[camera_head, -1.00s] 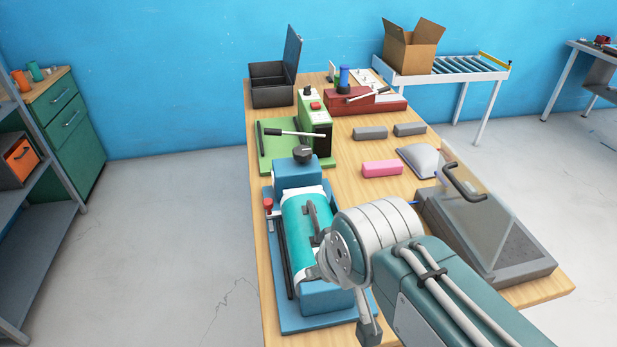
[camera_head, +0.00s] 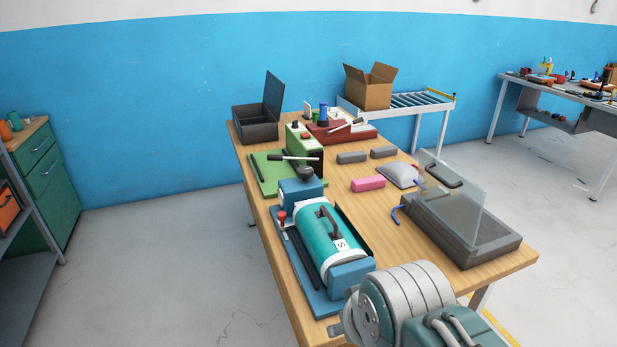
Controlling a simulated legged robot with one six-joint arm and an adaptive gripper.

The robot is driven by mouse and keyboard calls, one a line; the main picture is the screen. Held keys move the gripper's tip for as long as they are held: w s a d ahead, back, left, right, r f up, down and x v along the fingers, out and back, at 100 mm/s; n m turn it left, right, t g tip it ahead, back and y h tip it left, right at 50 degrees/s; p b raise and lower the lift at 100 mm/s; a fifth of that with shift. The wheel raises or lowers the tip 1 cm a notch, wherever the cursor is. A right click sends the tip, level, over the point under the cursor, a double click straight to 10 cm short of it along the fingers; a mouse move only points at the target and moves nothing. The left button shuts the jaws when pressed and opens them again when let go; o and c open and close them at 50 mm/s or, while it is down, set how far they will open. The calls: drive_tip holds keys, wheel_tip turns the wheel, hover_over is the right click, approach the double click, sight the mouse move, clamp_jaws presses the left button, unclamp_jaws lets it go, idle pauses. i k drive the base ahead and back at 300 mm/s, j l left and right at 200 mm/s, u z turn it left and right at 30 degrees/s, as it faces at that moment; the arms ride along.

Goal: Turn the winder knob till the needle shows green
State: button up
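A blue machine (camera_head: 299,190) with a teal drum (camera_head: 328,238) lies along the near left side of the wooden table. A black round knob (camera_head: 305,172) sits on top of its far end block; I take this to be the winder knob. The drum has a dark handle and a white label marked S. I cannot make out a needle or a green zone on a dial. My arm's grey and teal joint fills the bottom right, nearer than the machine and well apart from the knob. My gripper's fingers do not show.
Beyond the knob is a green press (camera_head: 268,175) with a lever. A grey tray with a raised clear cover (camera_head: 455,205) stands at right. Grey blocks, a pink block (camera_head: 368,184) and a grey pouch (camera_head: 399,175) lie mid-table. Floor left of the table is clear.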

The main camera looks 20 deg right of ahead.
sight(305, 172)
drive_tip(key=j+z, duration=0.25)
drive_tip(key=j, duration=0.5)
drive_tip(key=j+z, duration=0.3)
drive_tip(key=j, duration=0.45)
drive_tip(key=i+j+z, duration=0.15)
drive_tip(key=j, duration=0.15)
drive_tip(key=i+j+z, duration=0.15)
drive_tip(key=j, duration=0.2)
drive_tip(key=i+j+z, duration=0.15)
drive_tip(key=j, duration=0.15)
drive_tip(key=i+j+z, duration=0.3)
drive_tip(key=i, duration=0.15)
drive_tip(key=i+j+z, duration=0.45)
drive_tip(key=i, duration=0.35)
